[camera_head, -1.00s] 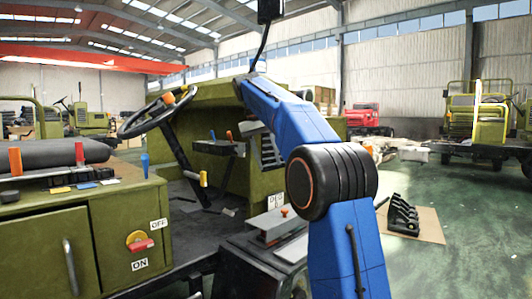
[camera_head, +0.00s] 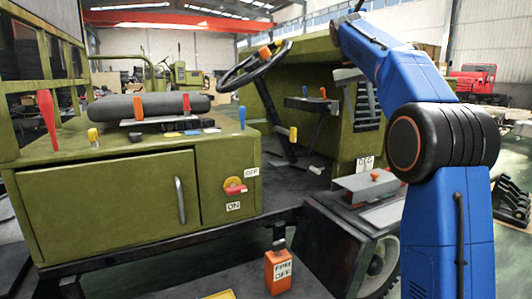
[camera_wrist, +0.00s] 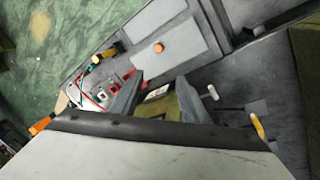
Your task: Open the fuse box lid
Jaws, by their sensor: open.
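A grey flat lid with an orange knob, which looks like the fuse box lid (camera_head: 362,187), lies on the chassis right of the middle in the head view. It looks closed. In the wrist view the grey panel (camera_wrist: 190,38) with the orange knob (camera_wrist: 158,47) is at the top middle. My gripper (camera_wrist: 158,92) is open and empty in the wrist view, its two fingers apart, lower in the picture than the knob and not touching it. The head view does not show my gripper; only my blue arm is there.
Beside the panel are terminals with red and teal wires (camera_wrist: 92,85) and a yellow-black clamp (camera_wrist: 108,52). A steering wheel (camera_head: 256,62) and levers stand behind. A green cabinet (camera_head: 110,205) with an ON/OFF switch (camera_head: 235,187) stands left. An orange tagged block (camera_head: 279,272) is in front.

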